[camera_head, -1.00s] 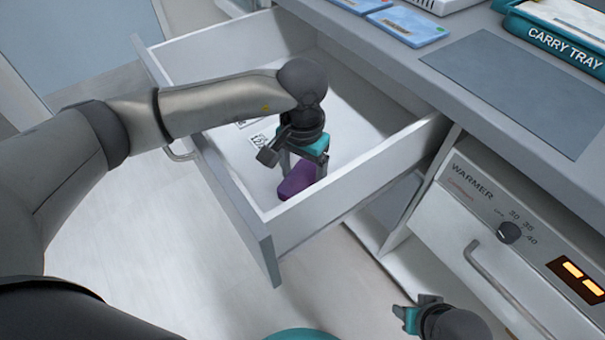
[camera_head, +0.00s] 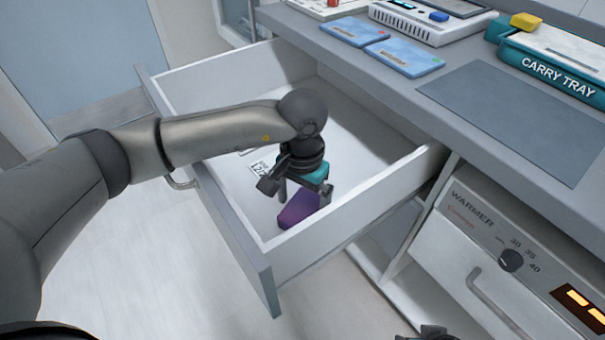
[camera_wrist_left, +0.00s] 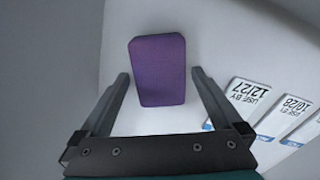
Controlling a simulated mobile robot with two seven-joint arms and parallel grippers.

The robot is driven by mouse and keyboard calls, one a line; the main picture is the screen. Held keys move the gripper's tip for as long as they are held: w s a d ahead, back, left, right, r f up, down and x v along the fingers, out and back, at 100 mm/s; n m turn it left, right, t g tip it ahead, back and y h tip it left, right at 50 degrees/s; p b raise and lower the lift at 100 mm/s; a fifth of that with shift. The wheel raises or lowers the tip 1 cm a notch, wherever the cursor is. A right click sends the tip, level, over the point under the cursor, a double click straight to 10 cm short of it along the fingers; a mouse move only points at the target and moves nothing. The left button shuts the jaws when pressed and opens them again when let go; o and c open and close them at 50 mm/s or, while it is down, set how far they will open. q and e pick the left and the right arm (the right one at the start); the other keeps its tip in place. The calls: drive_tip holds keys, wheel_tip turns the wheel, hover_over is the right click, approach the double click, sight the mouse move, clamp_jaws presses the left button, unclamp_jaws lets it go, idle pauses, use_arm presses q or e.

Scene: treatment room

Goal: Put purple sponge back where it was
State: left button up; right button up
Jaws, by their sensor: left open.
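The purple sponge (camera_head: 299,208) lies flat on the floor of the open drawer (camera_head: 347,195), near its front corner. My left gripper (camera_head: 300,190) is inside the drawer, just above the sponge. In the left wrist view the sponge (camera_wrist_left: 158,70) lies ahead of and between the two open fingers (camera_wrist_left: 160,90), with a gap on each side and nothing gripped. A small part of my right gripper (camera_head: 428,332) shows at the bottom edge of the head view; its fingers cannot be made out.
Labelled packets (camera_wrist_left: 247,100) lie in the drawer beside the sponge. The drawer walls stand close around my left gripper. The counter above holds a grey mat (camera_head: 500,110), blue packs (camera_head: 403,58) and a carry tray (camera_head: 555,65). A warmer (camera_head: 500,240) is at the right.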

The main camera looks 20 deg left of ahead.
sight(303, 208)
use_arm(q)
wheel_tip(303, 208, up, 12)
drive_tip(key=p, duration=0.3)
drive_tip(key=shift+p, duration=0.4)
use_arm(e)
drive_tip(key=s+f+g, duration=0.1)
drive_tip(key=s+f, duration=0.2)
drive_tip(key=f, duration=0.5)
drive_tip(key=shift+s+d, duration=0.4)
